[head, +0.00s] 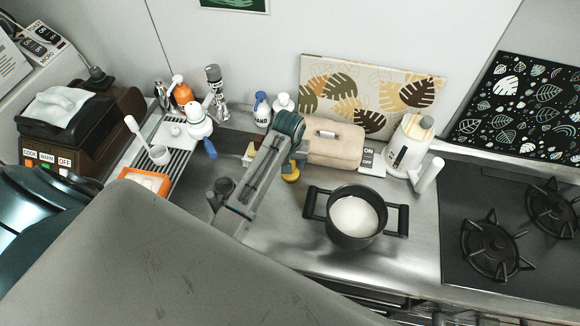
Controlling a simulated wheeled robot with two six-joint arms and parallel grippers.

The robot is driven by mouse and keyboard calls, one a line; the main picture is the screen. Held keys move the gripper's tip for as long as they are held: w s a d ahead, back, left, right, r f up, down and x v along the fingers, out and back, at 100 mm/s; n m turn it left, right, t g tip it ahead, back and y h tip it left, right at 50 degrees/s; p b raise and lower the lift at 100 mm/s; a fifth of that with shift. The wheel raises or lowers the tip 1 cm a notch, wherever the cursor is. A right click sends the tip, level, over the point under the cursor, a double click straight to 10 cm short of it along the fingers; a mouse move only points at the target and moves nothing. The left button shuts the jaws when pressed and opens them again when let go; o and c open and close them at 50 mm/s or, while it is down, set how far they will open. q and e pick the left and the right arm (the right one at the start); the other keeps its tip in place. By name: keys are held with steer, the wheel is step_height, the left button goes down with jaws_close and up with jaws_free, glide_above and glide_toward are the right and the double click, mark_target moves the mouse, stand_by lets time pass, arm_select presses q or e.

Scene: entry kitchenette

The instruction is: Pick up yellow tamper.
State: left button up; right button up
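A small yellow thing (291,174), which looks like the yellow tamper, is near the middle of the steel counter. It is partly hidden by my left gripper. My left gripper (296,162) points down right above it, under the teal wrist. The fingers are small and mostly covered by the wrist, so I cannot tell whether they touch or grip it. My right gripper is not in view.
A black pot (343,232) with white contents stands just right of the gripper. A beige bread box (334,145) stands behind. A drying rack (172,158) is to the left.

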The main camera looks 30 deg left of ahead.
arm_select(q)
jaws_close()
steer(key=shift+w, duration=0.1)
steer(key=shift+r+b, duration=0.45)
step_height(320, 180, up, 2)
steer(key=shift+r+b, duration=0.15)
steer(key=shift+b, duration=0.7)
steer(key=s+d+r+b, duration=0.1)
steer(key=s+d, duration=0.3)
steer(key=s, duration=1.1)
steer(key=shift+s+r+b, duration=0.35)
steer(key=shift+r+b, duration=0.05)
steer(key=shift+b, duration=0.35)
